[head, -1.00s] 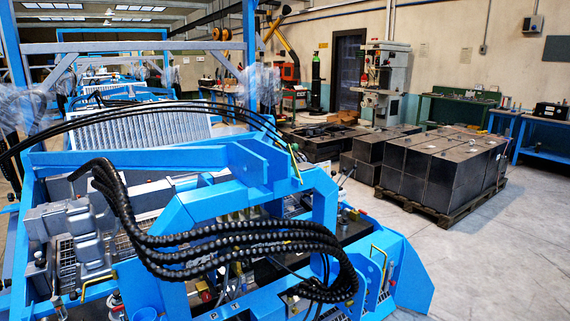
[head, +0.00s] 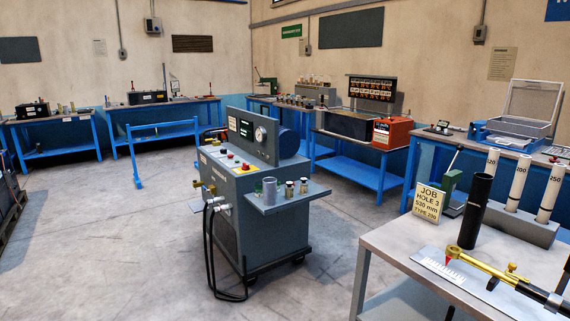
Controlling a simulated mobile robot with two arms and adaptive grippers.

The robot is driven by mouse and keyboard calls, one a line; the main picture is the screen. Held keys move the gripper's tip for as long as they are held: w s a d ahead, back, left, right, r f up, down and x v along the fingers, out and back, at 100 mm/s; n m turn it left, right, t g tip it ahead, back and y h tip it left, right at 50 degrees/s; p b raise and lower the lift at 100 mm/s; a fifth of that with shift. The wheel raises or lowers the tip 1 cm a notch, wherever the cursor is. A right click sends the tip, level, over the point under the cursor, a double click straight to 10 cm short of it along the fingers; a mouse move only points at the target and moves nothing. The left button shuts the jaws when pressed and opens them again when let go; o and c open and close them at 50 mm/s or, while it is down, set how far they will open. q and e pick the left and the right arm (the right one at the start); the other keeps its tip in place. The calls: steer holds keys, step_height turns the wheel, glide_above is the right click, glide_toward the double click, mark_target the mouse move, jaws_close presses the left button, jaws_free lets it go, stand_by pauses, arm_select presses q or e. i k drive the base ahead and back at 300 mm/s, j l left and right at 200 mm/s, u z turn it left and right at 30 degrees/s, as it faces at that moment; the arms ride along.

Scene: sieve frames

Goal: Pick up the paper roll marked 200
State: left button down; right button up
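Three white paper rolls stand upright in a grey block (head: 520,226) on the light table at the right. Neither of my grippers is in view.
A black tube (head: 475,211) stands upright on the light table (head: 385,238), beside a brass-and-black tool (head: 488,270) and a scale plate (head: 430,264). A grey wheeled machine (head: 238,215) stands mid-floor. Blue benches (head: 165,111) line the walls. Open floor (head: 110,240) lies to the left.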

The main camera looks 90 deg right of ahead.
mark_target(524, 163)
steer(key=z, duration=4.2)
steer(key=k+l+u, duration=0.15)
steer(key=l+u, duration=0.15)
steer(key=k+l+u, duration=0.3)
steer(key=i+j, duration=0.05)
steer(key=i, duration=0.05)
